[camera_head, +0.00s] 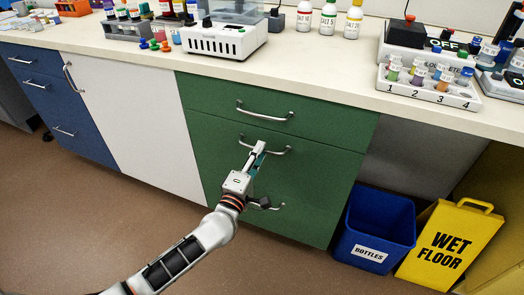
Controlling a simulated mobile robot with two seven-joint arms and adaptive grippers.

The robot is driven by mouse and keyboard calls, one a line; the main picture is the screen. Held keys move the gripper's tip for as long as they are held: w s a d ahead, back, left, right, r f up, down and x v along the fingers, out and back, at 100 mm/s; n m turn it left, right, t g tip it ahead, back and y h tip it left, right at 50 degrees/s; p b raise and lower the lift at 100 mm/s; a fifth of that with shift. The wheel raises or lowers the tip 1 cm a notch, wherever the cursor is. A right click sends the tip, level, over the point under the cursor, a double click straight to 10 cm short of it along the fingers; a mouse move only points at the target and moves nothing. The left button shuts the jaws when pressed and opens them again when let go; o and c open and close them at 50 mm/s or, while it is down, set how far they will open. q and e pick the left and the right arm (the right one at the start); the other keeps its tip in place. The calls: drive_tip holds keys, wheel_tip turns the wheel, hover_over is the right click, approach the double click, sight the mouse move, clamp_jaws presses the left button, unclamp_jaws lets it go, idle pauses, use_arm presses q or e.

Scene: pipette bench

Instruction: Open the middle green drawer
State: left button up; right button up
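The green drawer cabinet (310,185) stands under the bench, with its fronts looking flush. The middle green drawer has a curved silver handle (281,152). My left gripper (258,148) reaches up from below to this handle, and its fingertips overlap the handle's middle. I cannot tell whether the fingers are closed around the bar or only beside it. The gripper hides part of the middle handle and of the front below. My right gripper is not in view.
The top green handle (266,114) is just above my gripper, and the lower handle (279,207) is beside its body. A blue bottles bin (374,228) and a yellow wet floor sign (450,245) stand to the right. The floor (285,270) in front is clear.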

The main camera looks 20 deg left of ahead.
use_arm(q)
drive_tip(key=shift+w, duration=0.8)
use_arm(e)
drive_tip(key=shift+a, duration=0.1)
use_arm(q)
drive_tip(key=shift+r, duration=0.1)
clamp_jaws()
drive_tip(key=shift+s, duration=0.15)
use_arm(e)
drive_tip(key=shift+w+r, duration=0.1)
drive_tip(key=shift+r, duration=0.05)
